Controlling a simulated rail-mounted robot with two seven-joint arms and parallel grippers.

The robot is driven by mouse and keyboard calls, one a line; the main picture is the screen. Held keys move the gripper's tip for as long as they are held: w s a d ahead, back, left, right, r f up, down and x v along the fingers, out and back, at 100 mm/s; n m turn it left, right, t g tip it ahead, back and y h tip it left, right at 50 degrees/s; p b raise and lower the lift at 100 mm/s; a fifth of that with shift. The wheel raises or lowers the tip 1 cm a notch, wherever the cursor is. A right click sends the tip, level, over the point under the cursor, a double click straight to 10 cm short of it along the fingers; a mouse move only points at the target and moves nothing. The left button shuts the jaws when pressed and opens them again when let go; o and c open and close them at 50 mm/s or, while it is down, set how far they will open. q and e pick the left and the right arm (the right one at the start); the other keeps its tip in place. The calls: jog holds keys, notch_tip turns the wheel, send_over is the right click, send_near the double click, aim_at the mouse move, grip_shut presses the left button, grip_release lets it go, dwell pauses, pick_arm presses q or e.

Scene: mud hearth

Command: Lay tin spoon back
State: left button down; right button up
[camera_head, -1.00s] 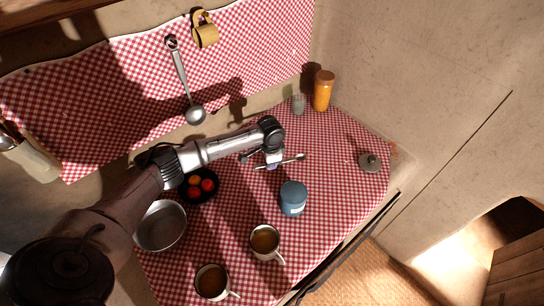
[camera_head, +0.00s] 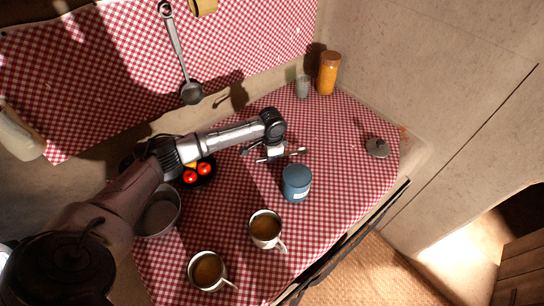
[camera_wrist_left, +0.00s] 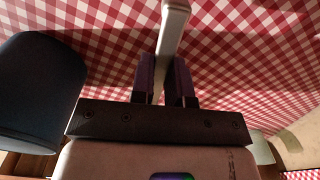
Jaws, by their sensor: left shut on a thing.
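My left gripper (camera_head: 271,154) is shut on the tin spoon (camera_head: 295,152), gripping it by the handle. The spoon lies roughly level, close over the red-checked cloth behind the blue canister (camera_head: 296,184); I cannot tell whether it touches the cloth. In the left wrist view the pale spoon handle (camera_wrist_left: 172,28) runs up from between the two dark fingers (camera_wrist_left: 165,82). The gripper hides part of the spoon. The blue canister is at the left of the wrist view (camera_wrist_left: 38,88). My right gripper is not in view.
Two mugs (camera_head: 265,228) (camera_head: 207,270) stand at the front. A metal pan (camera_head: 160,215) and a dark dish of red and orange items (camera_head: 198,175) sit left. An orange jar (camera_head: 329,74), small glass (camera_head: 303,87) and lid (camera_head: 377,147) are farther right. A ladle (camera_head: 191,92) hangs behind.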

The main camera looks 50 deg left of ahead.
pick_arm(q)
jog(key=shift+f, duration=0.3)
jog(key=shift+f, duration=0.25)
dwell(0.4)
jog(key=shift+f, duration=0.4)
jog(key=c, duration=1)
grip_release()
jog(key=shift+c, duration=0.2)
notch_tip(320, 180, up, 14)
jog(key=p, duration=0.2)
jog(key=shift+p, duration=0.4)
